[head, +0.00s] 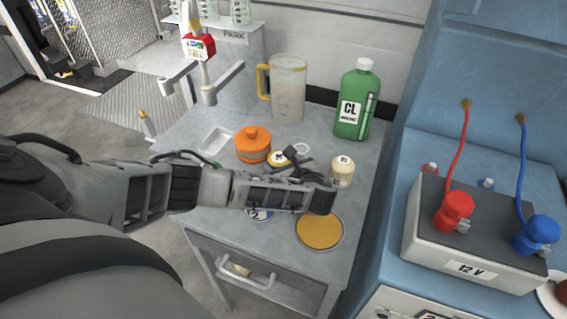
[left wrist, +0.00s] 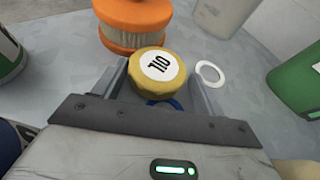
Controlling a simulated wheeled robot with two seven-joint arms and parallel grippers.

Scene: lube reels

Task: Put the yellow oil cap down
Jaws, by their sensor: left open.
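The yellow oil cap (left wrist: 157,68), with a round white label reading 10, sits between the two fingers of my left gripper (left wrist: 158,85) in the left wrist view. The fingers are open, one on each side of it. Whether either finger touches the cap I cannot tell. In the head view the yellow cap (head: 278,159) shows partly behind my left gripper (head: 292,164), over the grey worktop beside the orange filter. A blue ring (left wrist: 163,103) shows partly below the cap in the wrist view. My right gripper is not in view.
The orange filter (head: 253,145), a white ring (head: 301,149) and a cream-topped jar (head: 341,172) are close by. A jug (head: 288,92) and green bottle (head: 356,105) stand behind. A yellow disc (head: 319,231) lies near the front edge. A 12 V battery (head: 480,235) stands right.

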